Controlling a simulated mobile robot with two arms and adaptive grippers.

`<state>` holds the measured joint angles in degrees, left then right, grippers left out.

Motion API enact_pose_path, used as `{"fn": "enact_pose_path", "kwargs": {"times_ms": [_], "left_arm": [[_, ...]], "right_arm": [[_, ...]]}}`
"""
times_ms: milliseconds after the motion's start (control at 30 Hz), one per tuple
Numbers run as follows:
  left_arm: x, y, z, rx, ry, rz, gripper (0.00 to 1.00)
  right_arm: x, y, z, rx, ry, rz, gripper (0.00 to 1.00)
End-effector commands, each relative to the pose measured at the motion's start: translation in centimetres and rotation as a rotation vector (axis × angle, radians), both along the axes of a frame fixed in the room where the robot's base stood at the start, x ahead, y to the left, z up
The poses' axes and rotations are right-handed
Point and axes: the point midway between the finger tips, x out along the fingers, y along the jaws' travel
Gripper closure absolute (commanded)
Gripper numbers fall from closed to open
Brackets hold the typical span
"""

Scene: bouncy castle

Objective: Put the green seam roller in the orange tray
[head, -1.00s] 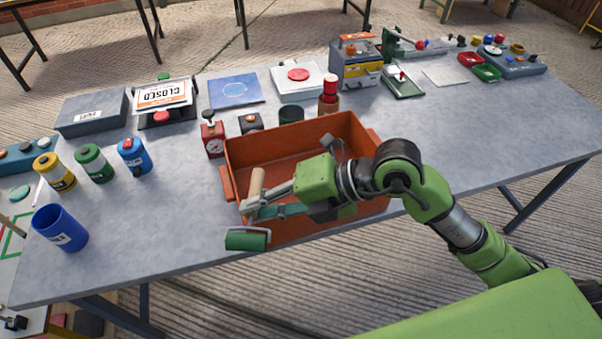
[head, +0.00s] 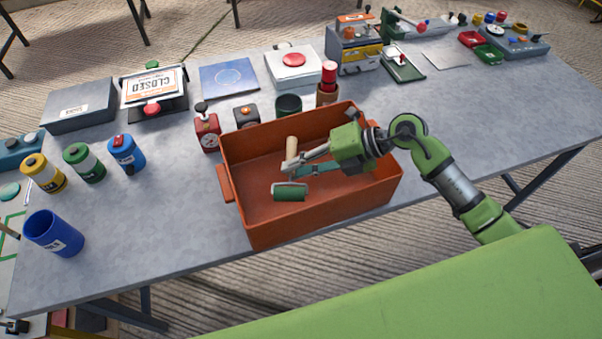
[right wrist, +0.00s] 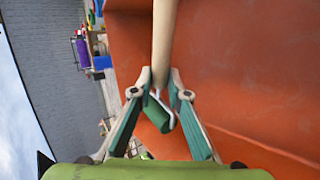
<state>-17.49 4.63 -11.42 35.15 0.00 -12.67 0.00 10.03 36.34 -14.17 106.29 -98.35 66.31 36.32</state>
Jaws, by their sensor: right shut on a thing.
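The green seam roller (head: 290,192) has a green drum on a metal frame and a pale wooden handle. In the head view it shows over the inside of the orange tray (head: 262,229). My right gripper (head: 292,168) is shut on the roller near the lower end of its handle. The right wrist view also shows the roller's green drum (right wrist: 157,113) beyond the fingertips, with the tray's orange wall (right wrist: 240,70) close by. I cannot tell whether the drum touches the tray floor. My left gripper is not in view.
A red timer (head: 207,131), a dark box (head: 246,116) and a dark green cup (head: 288,106) stand close behind the tray. A blue cup (head: 54,233) and several coloured canisters stand on the left.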

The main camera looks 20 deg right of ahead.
Motion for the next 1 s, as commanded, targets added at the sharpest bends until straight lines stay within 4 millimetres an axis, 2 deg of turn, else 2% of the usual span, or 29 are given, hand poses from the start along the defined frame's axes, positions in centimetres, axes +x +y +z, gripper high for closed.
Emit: {"fn": "enact_pose_path", "kwargs": {"times_ms": [167,433,1000], "left_arm": [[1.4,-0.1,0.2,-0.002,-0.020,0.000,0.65],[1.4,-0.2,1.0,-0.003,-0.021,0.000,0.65],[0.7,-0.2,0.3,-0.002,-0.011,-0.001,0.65]], "right_arm": [[0.6,-0.7,-1.1,0.001,0.000,0.000,1.00],[0.8,-1.1,-4.3,0.002,0.001,-0.001,1.00],[0.9,-1.1,-5.5,0.000,-0.002,0.001,1.00]]}}
